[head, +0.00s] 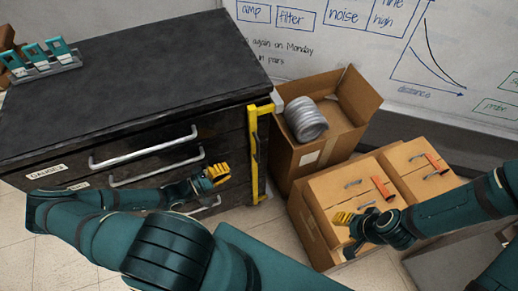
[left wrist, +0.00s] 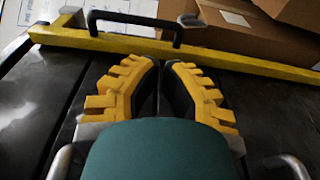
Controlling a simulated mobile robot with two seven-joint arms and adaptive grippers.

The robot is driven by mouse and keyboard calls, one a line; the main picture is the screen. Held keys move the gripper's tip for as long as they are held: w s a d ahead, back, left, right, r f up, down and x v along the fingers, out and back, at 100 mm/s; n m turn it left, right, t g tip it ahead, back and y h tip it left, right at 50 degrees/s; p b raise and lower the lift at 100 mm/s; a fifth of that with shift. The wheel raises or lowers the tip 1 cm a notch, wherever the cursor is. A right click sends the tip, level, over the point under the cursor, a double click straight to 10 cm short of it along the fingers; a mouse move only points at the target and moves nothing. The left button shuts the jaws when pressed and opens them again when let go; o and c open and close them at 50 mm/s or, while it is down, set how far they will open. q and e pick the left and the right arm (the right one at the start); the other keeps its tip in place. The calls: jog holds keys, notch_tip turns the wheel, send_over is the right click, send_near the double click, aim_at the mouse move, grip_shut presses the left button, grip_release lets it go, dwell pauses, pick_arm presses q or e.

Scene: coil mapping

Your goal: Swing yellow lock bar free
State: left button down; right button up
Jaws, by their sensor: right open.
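The yellow lock bar (head: 254,150) stands upright along the right end of the black cabinet's drawer fronts. In the left wrist view the bar (left wrist: 230,58) crosses the top of the picture, with a black handle (left wrist: 135,19) on it. My left gripper (head: 217,174) is in front of the drawers, a little left of the bar. In the left wrist view its yellow-toothed fingers (left wrist: 163,68) point at the bar, with a narrow empty gap between them; the handle lies beyond the tips. My right gripper (head: 343,218) is open and empty over the cardboard boxes.
The black cabinet (head: 120,65) has several drawers with metal handles (head: 145,148). An open cardboard box (head: 300,160) holding a grey coil (head: 305,119) stands close right of the bar. Lower boxes (head: 335,190) with orange-handled parts (head: 382,188) stand further right. A teal rack (head: 42,60) is on the cabinet top.

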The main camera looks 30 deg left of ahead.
pick_arm(q)
jog(key=shift+a+r+t, duration=0.1)
jog(key=shift+a+t, duration=0.2)
jog(key=x, duration=1)
jog(key=shift+b, duration=0.4)
pick_arm(e)
jog(key=shift+f, duration=0.35)
pick_arm(q)
jog(key=shift+w, duration=0.1)
pick_arm(e)
jog(key=shift+r, duration=0.1)
